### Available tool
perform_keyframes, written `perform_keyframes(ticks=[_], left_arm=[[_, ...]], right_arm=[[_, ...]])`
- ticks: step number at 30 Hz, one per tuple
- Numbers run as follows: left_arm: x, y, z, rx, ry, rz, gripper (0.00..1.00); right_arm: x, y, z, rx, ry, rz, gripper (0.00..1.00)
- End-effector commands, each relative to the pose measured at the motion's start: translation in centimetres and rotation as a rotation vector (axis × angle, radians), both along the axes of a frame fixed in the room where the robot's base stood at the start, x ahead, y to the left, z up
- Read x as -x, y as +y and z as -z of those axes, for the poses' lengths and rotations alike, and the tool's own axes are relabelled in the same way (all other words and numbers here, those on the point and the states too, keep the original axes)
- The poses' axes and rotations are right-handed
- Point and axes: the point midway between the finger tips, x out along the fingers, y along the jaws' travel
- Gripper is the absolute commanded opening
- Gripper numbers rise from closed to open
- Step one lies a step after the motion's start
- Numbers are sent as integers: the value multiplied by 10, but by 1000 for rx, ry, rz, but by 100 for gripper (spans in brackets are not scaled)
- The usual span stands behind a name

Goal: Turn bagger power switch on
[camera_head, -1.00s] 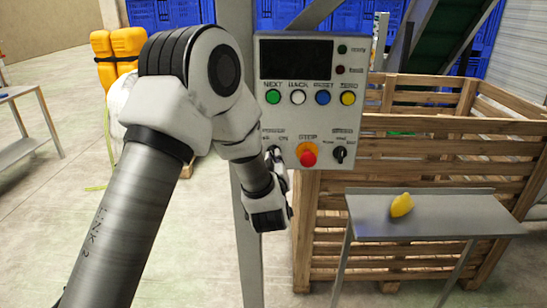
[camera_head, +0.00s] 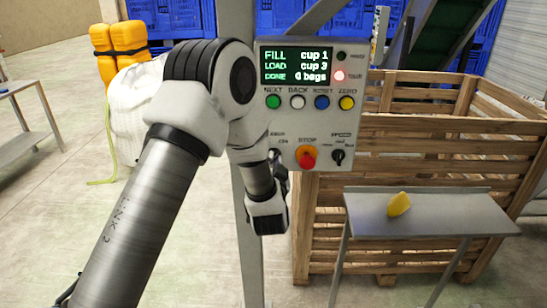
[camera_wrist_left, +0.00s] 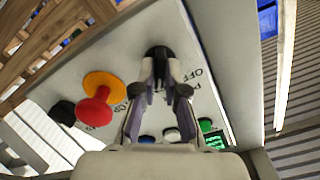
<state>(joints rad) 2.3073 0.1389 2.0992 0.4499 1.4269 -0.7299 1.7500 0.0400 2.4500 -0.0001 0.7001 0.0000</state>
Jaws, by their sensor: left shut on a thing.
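The bagger control panel (camera_head: 336,110) is a grey box with a screen (camera_head: 297,64) that is lit with green and white text: FILL cup 1, LOAD cup 3, DONE 0 bags. The black power switch knob (camera_wrist_left: 158,52) is at the panel's lower left, between the fingers in the left wrist view. My left gripper (camera_wrist_left: 160,82) is shut on it. In the head view my left gripper (camera_head: 278,160) is at the panel's lower left corner and hides most of the knob. The lower lamp (camera_head: 340,76) glows red; the upper lamp (camera_head: 342,56) is dark. My right gripper is not in view.
A red stop button (camera_head: 307,158) on an orange base and a black speed knob (camera_head: 338,156) sit right of the gripper. A row of coloured buttons (camera_head: 298,102) is above. A grey shelf (camera_head: 440,213) with a yellow item (camera_head: 399,204) stands before a wooden crate (camera_head: 430,150).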

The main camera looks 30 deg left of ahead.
Motion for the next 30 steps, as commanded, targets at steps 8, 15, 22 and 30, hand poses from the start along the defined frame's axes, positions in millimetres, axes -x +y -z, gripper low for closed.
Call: perform_keyframes(ticks=[8,15,22,30], left_arm=[[-1,0,-3,-143,82,1,0],[-1,0,-2,-200,116,0,0],[-1,0,-2,-210,122,0,0],[-1,0,-2,-211,121,1,25]], right_arm=[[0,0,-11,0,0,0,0],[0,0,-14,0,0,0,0],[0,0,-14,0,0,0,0],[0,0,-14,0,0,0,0]])
